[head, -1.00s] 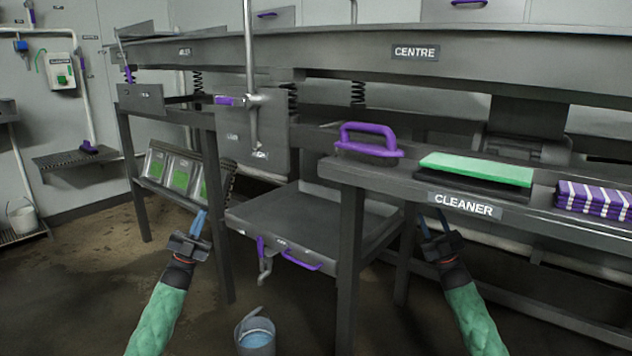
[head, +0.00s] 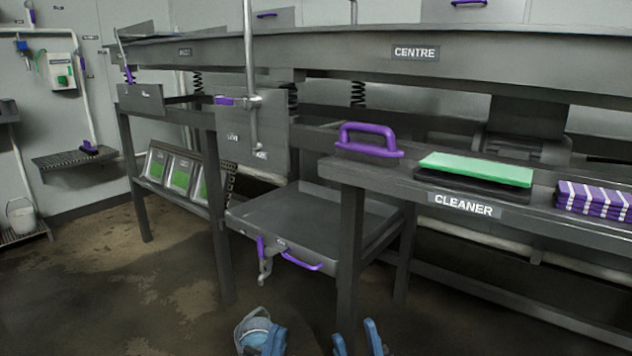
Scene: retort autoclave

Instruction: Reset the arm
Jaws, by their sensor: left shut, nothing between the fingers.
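A steel bench labelled CLEANER (head: 467,204) carries a purple handle (head: 369,140), a green pad (head: 476,168) and a striped purple cloth (head: 594,198). A low tray with a purple handle (head: 301,261) is ahead. Floor at lower left is clear.

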